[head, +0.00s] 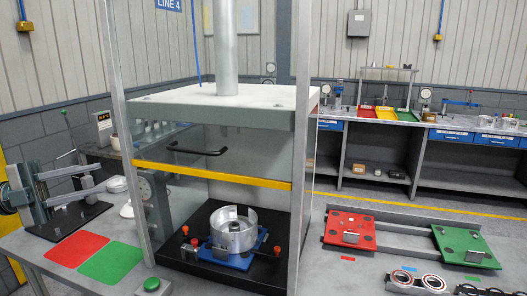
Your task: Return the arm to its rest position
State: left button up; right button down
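My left gripper (84,180) shows at the left edge of the head view, its arm coming in from the left. My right gripper is not in view.
The press frame with its yellow bar (212,175) stands in the middle, a metal ring part (233,235) inside. Red (77,249) and green (111,263) mats lie left of it. Red (350,229) and green (465,246) pallets stand right.

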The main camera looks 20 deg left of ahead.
pick_arm(q)
jog(key=w+f+n+t+y, duration=0.3)
jog(key=f+n+t+y, duration=0.2)
jog(key=f+n+y, duration=0.6)
jog(key=w+f+n+t+y, duration=0.4)
jog(key=f+n, duration=0.5)
jog(key=f, duration=0.6)
jog(key=s+d+f+n+g+y, duration=0.2)
jog(key=s+d+f+g+y, duration=0.15)
jog(key=f, duration=0.45)
jog(key=s+d+f+n+g+y, duration=0.2)
jog(key=s+d+f+n, duration=0.15)
jog(key=f, duration=0.45)
jog(key=s+d+f+g+h, duration=0.2)
jog(key=s+d+f+g, duration=0.35)
jog(key=s+d, duration=0.5)
jog(key=s+d+f+g+h, duration=0.2)
jog(key=s+d+f+g, duration=0.3)
jog(key=s+d, duration=0.6)
notch_tip(320, 180, down, 30)
jog(key=s+a+r, duration=0.1)
jog(key=s, duration=0.1)
jog(key=s+a+f+g, duration=0.1)
jog(key=s+a+f, duration=0.2)
jog(key=s+f, duration=1.5)
jog(key=shift+s+m+g, duration=0.2)
jog(key=shift+m+g, duration=0.2)
jog(key=shift+m, duration=0.05)
